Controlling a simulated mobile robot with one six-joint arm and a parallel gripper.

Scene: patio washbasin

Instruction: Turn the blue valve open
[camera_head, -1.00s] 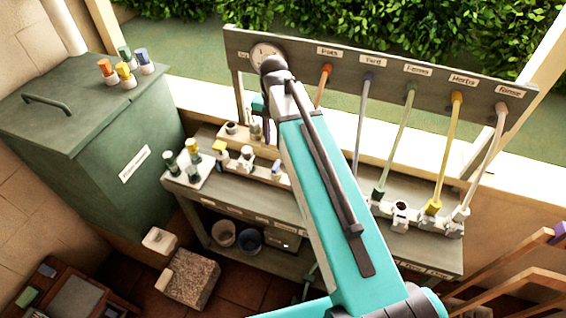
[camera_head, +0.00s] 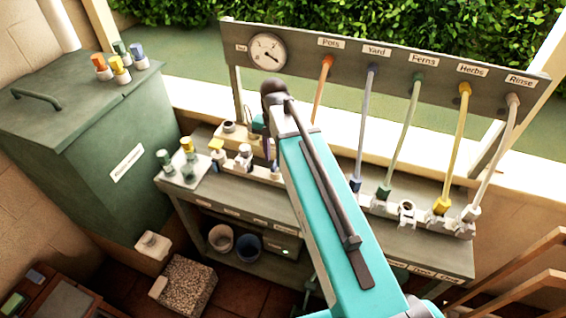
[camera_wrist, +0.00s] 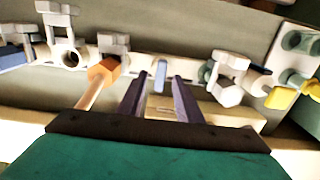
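In the wrist view, a small pale-blue valve handle (camera_wrist: 161,74) stands upright on the white pipe fitting, in the gap between my fingertips. My gripper (camera_wrist: 160,92) has two dark purple fingers, spread apart with clear space on both sides of the handle. I cannot tell how deep the handle sits between them. In the head view my gripper (camera_head: 266,147) is mostly behind my teal arm, over the bench. A bit of blue (camera_head: 275,170) on the white manifold shows just left of the arm.
An orange hose connector (camera_wrist: 103,71) is close left of my fingers in the wrist view; a white valve (camera_wrist: 228,77) is on the right. The labelled hose board (camera_head: 415,75) with a gauge (camera_head: 267,52) stands behind the bench. A green box (camera_head: 90,150) is at left.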

